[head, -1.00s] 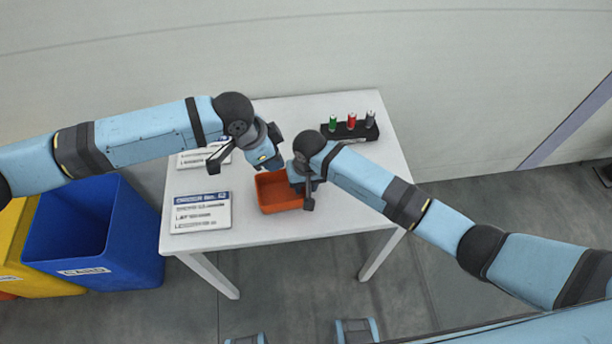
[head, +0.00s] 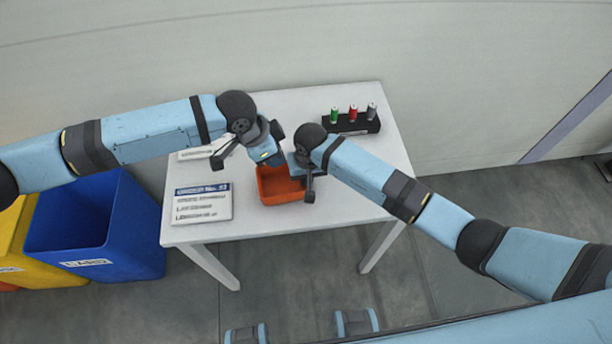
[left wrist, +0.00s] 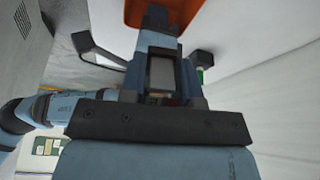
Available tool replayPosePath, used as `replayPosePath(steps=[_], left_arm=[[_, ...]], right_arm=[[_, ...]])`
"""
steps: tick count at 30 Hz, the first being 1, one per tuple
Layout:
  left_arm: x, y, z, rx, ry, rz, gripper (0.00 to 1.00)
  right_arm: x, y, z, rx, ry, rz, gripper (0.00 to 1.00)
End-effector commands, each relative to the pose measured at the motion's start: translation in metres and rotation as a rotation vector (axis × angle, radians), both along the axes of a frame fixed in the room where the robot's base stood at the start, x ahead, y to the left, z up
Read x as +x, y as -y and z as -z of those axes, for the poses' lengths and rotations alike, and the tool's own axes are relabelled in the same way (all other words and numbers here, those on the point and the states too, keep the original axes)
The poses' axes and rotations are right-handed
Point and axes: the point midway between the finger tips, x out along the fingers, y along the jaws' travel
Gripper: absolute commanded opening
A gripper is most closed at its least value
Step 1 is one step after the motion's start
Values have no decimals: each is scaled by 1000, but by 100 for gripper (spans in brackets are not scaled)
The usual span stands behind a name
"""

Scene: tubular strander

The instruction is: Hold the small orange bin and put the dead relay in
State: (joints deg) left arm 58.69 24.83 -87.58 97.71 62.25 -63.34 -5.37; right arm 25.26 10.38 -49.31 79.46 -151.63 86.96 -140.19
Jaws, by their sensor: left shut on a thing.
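The small orange bin (head: 280,197) stands on the white table near its front edge, and part of it shows at the top of the left wrist view (left wrist: 180,18). My left gripper (head: 272,160) points down at the bin's back edge. It is shut on a small dark thing (left wrist: 155,17) that shows against the orange of the bin; I take it for the dead relay, though its shape is unclear. My right gripper (head: 298,168) is at the bin's right side; its fingertips are hidden, so I cannot tell whether it grips the wall.
A sign board (head: 201,204) lies left of the bin, with another partly hidden behind it. A black rack (head: 352,126) with green, red and grey cylinders stands at the back right. Blue (head: 95,235) and yellow (head: 20,250) bins stand left of the table (head: 350,200). The table's right side is clear.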

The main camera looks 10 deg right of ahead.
Motion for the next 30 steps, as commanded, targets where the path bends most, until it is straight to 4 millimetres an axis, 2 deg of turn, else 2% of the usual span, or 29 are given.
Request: replayPosePath(steps=[30], left_arm=[[0,0,72,0,1,0,0]], right_arm=[[0,0,0,0,0,0,0]])
